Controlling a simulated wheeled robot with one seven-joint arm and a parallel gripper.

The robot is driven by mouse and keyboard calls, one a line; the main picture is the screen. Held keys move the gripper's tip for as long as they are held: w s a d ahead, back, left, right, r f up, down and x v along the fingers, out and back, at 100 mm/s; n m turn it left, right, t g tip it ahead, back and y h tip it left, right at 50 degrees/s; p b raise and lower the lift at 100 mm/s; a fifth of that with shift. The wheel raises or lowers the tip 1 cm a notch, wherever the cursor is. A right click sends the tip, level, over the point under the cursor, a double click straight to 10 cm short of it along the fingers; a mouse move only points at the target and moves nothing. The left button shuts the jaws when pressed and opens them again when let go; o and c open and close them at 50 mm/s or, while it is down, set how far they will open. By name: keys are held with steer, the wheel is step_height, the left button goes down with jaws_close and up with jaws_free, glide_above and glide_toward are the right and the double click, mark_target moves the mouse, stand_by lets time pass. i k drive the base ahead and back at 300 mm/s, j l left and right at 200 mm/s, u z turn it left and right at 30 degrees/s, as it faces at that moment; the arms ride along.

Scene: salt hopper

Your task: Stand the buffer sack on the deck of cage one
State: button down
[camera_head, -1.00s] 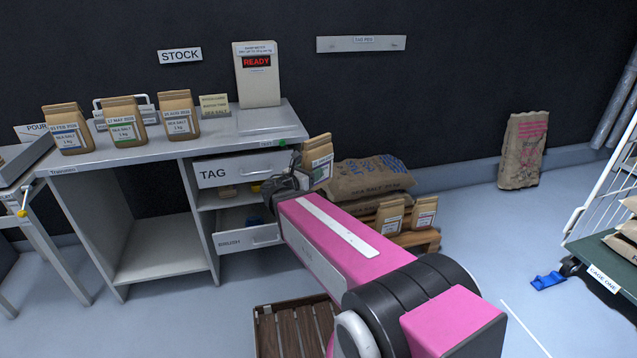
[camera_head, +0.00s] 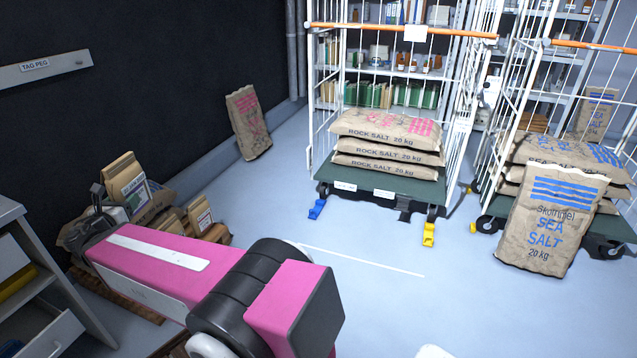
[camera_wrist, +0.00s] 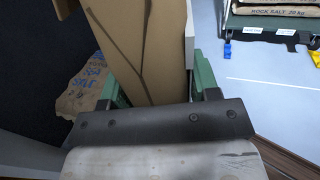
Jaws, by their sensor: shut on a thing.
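My gripper (camera_wrist: 157,82) is shut on a small brown paper bag (camera_head: 124,177), held upright. The bag (camera_wrist: 145,45) fills the space between the green finger pads in the wrist view. A large brown sack with pink print (camera_head: 249,122) leans upright against the dark wall, apart from my gripper; no tag naming it the buffer sack is readable. Cage one (camera_head: 372,184) is the left wire cage in the head view, with a green deck. A stack of rock salt sacks (camera_head: 388,140) lies flat on the deck and covers most of it.
A second cage (camera_head: 600,232) stands right, with a Sea Salt sack (camera_head: 550,222) leaning at its front. Small bags (camera_head: 200,217) stand below my gripper. A blue brake pedal (camera_head: 318,208) and a yellow one (camera_head: 429,234) stick out below cage one. The floor before it is clear.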

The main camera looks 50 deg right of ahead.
mark_target(376, 182)
steer(key=l+z, duration=0.35)
steer(key=i+l+z, duration=0.1)
steer(key=l+z, duration=0.2)
steer(key=l, duration=0.25)
steer(key=i+l+z, duration=0.1)
steer(key=l+z, duration=0.25)
steer(key=i+l, duration=0.1)
steer(key=l, duration=0.25)
steer(key=i+l, duration=0.15)
steer(key=l, duration=0.2)
steer(key=i+l+z, duration=0.1)
steer(key=l, duration=0.25)
steer(key=i+l, duration=0.1)
steer(key=l, duration=0.25)
steer(key=i+l+z, duration=0.1)
steer(key=l, duration=0.2)
